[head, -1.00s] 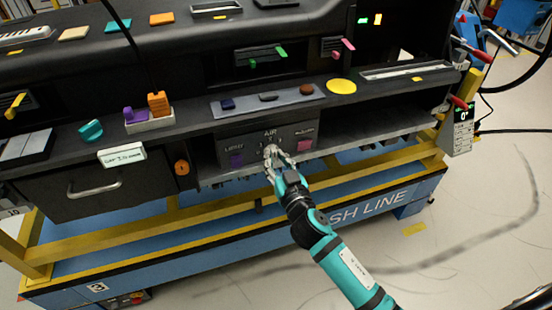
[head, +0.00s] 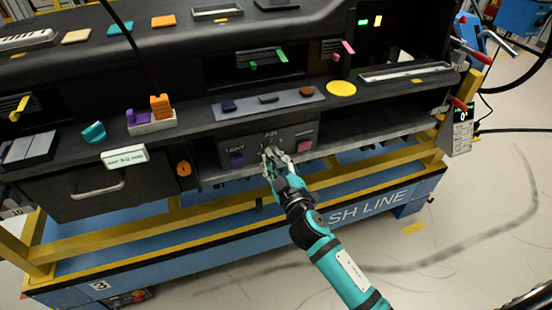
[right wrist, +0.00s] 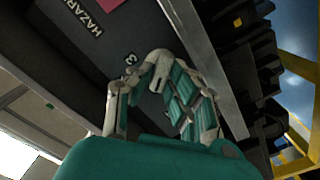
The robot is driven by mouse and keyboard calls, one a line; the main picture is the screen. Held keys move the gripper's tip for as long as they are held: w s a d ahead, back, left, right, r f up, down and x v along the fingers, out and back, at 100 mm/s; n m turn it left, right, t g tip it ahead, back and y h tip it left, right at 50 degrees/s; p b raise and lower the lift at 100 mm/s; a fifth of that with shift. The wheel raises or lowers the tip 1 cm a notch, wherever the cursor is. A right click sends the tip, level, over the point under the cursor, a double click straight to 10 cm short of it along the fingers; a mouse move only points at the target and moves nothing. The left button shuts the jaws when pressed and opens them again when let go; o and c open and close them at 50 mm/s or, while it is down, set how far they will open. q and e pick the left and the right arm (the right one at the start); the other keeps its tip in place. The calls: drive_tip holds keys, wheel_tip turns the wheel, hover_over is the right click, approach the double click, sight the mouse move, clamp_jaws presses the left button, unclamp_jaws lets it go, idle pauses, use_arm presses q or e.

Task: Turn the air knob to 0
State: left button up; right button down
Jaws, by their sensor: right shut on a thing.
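The dark control panel (head: 249,148) sits in the middle of the dashboard's lower front, with the label AIR (head: 270,134) over small numbers. My right gripper (head: 274,153) is at the panel just below that label, with its fingers around the air knob. In the right wrist view the gripper (right wrist: 160,88) is shut on the pale grey knob (right wrist: 159,67), beside a printed 3 on the panel. The fingers hide much of the knob, and I cannot read which number it points to. My left gripper is not in view.
A purple light control (head: 236,160) is left of the knob and a pink hazard button (head: 305,146) is right of it. A shelf ledge (head: 375,150) runs along below and to the right. An orange knob (head: 184,169) is farther left.

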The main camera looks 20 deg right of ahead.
drive_tip(key=n, duration=0.5)
drive_tip(key=shift+n+p, duration=0.3)
drive_tip(key=shift+p, duration=0.1)
drive_tip(key=shift+a+f+n+p, duration=0.1)
drive_tip(key=shift+n+p, duration=0.2)
drive_tip(key=shift+n, duration=1.9)
drive_tip(key=c, duration=1.3)
unclamp_jaws()
drive_tip(key=shift+s+f, duration=0.1)
drive_tip(key=shift+s, duration=0.1)
drive_tip(key=s, duration=1.1)
drive_tip(key=shift+s+d, duration=0.2)
drive_tip(key=shift+s, duration=0.05)
